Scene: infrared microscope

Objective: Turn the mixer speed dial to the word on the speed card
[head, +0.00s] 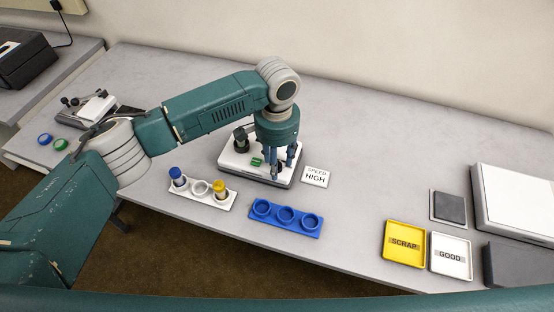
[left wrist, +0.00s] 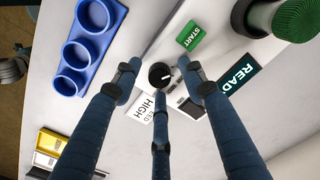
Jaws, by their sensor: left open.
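The mixer (head: 233,161) is a white box on a dark base in the middle of the bench. Its black round speed dial (left wrist: 159,74) carries a white pointer mark and shows in the left wrist view; its setting labels are not readable. The speed card (head: 315,177) lies on the bench just right of the mixer and reads SPEED HIGH; it shows partly behind a finger in the left wrist view (left wrist: 140,112). My left gripper (head: 280,173) points down over the mixer's right part, with its three fingers open and spread around the dial; contact cannot be told.
The mixer has a green START button (left wrist: 194,35) and a READY panel (left wrist: 238,75). A white vial rack (head: 183,190) and a blue three-ring holder (head: 278,229) stand in front. Yellow SCRAP (head: 404,258) and white GOOD (head: 451,268) trays lie right. The bench behind the mixer is clear.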

